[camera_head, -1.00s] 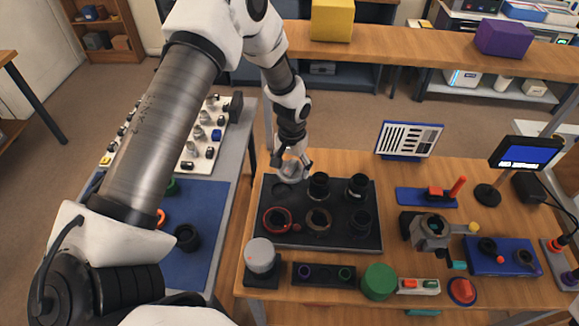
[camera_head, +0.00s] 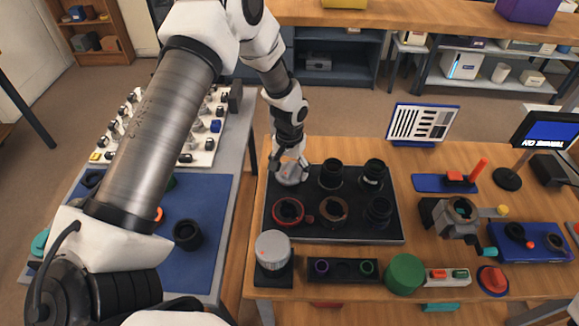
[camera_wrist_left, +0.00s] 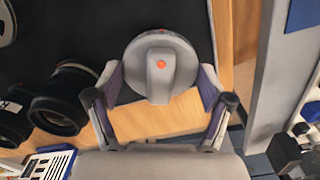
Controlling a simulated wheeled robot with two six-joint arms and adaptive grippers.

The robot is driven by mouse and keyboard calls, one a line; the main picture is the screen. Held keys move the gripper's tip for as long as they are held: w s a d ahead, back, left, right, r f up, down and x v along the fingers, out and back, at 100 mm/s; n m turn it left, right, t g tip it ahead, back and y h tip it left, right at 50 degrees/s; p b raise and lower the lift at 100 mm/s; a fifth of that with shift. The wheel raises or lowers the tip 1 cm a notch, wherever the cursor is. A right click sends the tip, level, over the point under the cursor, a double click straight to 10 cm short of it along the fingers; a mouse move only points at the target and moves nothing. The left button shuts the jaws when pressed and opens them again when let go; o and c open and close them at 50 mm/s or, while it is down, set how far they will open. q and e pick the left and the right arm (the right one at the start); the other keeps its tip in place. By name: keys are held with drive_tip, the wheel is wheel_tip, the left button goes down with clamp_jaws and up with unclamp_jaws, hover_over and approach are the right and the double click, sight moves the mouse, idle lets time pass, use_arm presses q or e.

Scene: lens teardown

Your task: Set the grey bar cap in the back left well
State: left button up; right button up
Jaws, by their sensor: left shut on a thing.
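The grey bar cap (camera_wrist_left: 160,66), a round disc with a raised bar and an orange dot, is between the fingers of my left gripper (camera_wrist_left: 162,84). The head view shows the cap (camera_head: 291,173) low at the back left corner of the black tray (camera_head: 392,230), below my left gripper (camera_head: 289,160). The cap covers the back left well, so I cannot tell whether it is seated or just above. The other wells hold dark lens rings and barrels, including a red-rimmed ring (camera_head: 288,212) in front. My right gripper is not in view.
A grey round piece (camera_head: 272,248) on a black stand and a holder with small rings (camera_head: 342,269) stand before the tray. A green cylinder (camera_head: 404,273) is right of them. A black barrel (camera_head: 331,173) is close beside the cap. A grey clamp fixture (camera_head: 450,218) stands right.

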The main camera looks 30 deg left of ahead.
sight(290, 167)
use_arm(q)
drive_tip(key=shift+w+d+f, duration=0.1)
drive_tip(key=shift+f, duration=0.45)
drive_tip(key=shift+d, duration=0.1)
drive_tip(key=shift+f+b, duration=0.5)
drive_tip(key=shift+f, duration=0.1)
drive_tip(key=o, duration=1)
wheel_tip(290, 167, up, 12)
